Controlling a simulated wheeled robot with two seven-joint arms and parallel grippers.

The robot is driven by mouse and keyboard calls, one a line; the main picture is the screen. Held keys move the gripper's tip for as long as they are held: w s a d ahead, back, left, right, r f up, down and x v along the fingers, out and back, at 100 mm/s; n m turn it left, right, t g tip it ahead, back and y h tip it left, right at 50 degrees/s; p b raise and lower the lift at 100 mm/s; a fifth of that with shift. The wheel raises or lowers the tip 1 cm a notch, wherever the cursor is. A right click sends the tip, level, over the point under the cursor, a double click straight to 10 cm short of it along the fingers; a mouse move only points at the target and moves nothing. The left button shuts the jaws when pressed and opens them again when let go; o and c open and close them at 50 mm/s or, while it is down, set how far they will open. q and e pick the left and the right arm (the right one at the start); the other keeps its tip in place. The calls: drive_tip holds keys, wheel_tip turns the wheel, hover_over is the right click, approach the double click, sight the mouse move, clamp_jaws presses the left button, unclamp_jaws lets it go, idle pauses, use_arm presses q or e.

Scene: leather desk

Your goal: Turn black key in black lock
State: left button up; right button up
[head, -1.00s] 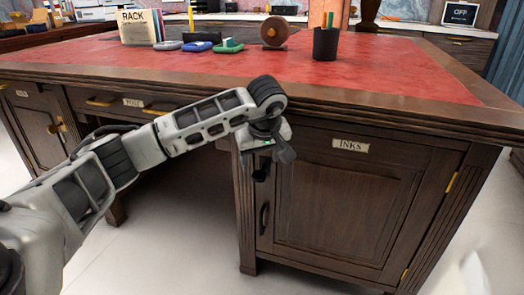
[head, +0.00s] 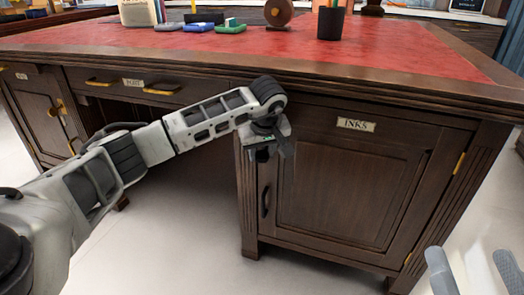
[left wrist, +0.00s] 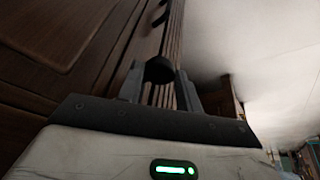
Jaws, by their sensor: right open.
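My left gripper (head: 268,152) is at the upper left of the dark wooden INKS door (head: 340,195). In the left wrist view its two grey fingers (left wrist: 160,88) are on either side of a rounded black piece, which looks like the head of the black key (left wrist: 159,69). The fingers appear closed against it. The black lock is hidden behind the gripper, and I cannot tell how far the key sits in it. My right gripper (head: 474,272) shows at the lower right of the head view, fingers wide apart and empty, away from the desk.
A black door handle (head: 265,201) is just below my left gripper; a black handle also shows in the left wrist view (left wrist: 160,14). The desk's red top (head: 380,50) overhangs above, with a black pen cup (head: 331,22). Floor in front is clear.

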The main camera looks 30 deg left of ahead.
use_arm(q)
drive_tip(key=shift+o, duration=0.2)
drive_tip(key=shift+d+y+p, duration=0.1)
drive_tip(key=shift+y+p, duration=0.3)
drive_tip(key=shift+p, duration=0.2)
drive_tip(key=shift+d+y+p, duration=0.1)
drive_tip(key=shift+y+p, duration=0.4)
drive_tip(key=shift+y, duration=0.1)
drive_tip(key=shift+w+g+y+p, duration=0.1)
drive_tip(key=shift+g+y+p, duration=0.2)
drive_tip(key=shift+y, duration=0.1)
drive_tip(key=shift+f, duration=0.1)
drive_tip(key=shift+m, duration=0.3)
